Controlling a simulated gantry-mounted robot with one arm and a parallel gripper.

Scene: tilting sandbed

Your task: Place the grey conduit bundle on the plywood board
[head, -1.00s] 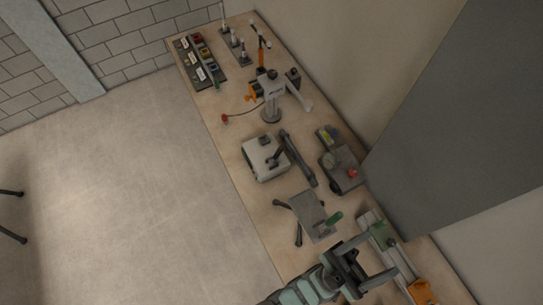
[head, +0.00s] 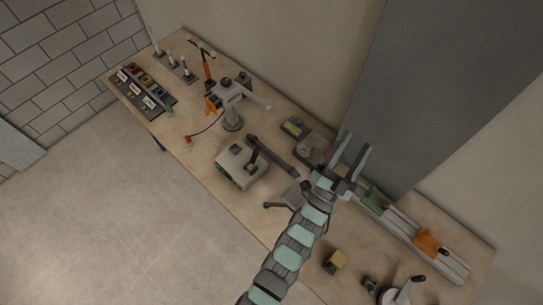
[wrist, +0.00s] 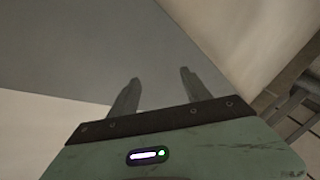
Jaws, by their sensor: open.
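I cannot make out a grey conduit bundle or a separate plywood board in either view. My gripper (head: 356,144) is open and empty, with its two fingers apart, at the end of my arm in the head view. It appears in front of the bench's wall side, near the lower edge of a large dark grey panel. In the wrist view my gripper (wrist: 160,77) also shows open with nothing between the fingers.
A long wood-topped bench (head: 205,158) carries a white boxy device (head: 240,166), a white-armed stand (head: 233,105), a rail with an orange block (head: 428,241) and a small yellowish block (head: 335,262). The dark grey panel (head: 430,90) stands behind. Open floor (head: 110,220) lies at left.

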